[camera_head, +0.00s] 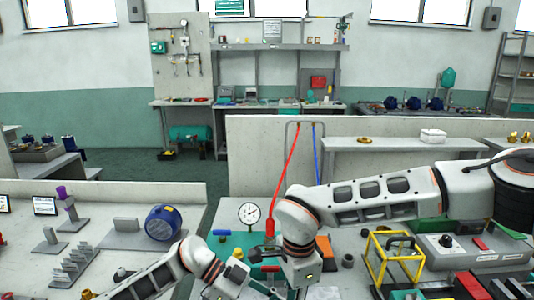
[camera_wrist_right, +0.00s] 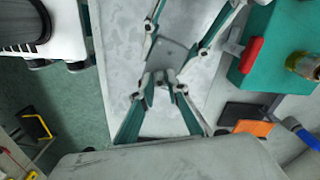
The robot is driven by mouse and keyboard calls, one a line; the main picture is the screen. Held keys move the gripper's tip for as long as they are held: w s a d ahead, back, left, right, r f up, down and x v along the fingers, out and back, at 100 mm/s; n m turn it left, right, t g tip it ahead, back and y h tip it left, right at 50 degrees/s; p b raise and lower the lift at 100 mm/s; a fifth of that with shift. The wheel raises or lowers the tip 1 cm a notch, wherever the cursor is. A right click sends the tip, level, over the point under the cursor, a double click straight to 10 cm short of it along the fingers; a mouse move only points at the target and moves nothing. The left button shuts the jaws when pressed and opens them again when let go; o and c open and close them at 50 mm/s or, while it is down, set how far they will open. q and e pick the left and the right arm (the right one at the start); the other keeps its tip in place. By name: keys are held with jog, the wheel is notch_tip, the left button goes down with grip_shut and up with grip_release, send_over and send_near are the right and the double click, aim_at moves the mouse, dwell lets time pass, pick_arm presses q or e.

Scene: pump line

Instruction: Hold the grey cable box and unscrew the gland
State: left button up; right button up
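A small grey plate-like body, seemingly the grey cable box (camera_wrist_right: 176,54), is in the middle of the right wrist view. A small grey piece, seemingly the gland (camera_wrist_right: 160,76), is between the tips and mostly hidden. In the head view the box and gland cannot be made out; the wrists meet at the bottom edge.
A pressure gauge (camera_head: 249,214), a red hose (camera_head: 289,178) and a yellow frame (camera_head: 396,258) stand around my right arm. A blue motor (camera_head: 163,222) is on the left bench. In the wrist view a green block with a red handle (camera_wrist_right: 251,55) lies at right.

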grip_shut()
jog(key=n, duration=1)
jog(key=o, duration=0.5)
grip_release()
jog(key=shift+n, duration=0.5)
jog(key=shift+o, duration=0.2)
jog(key=shift+r, duration=0.15)
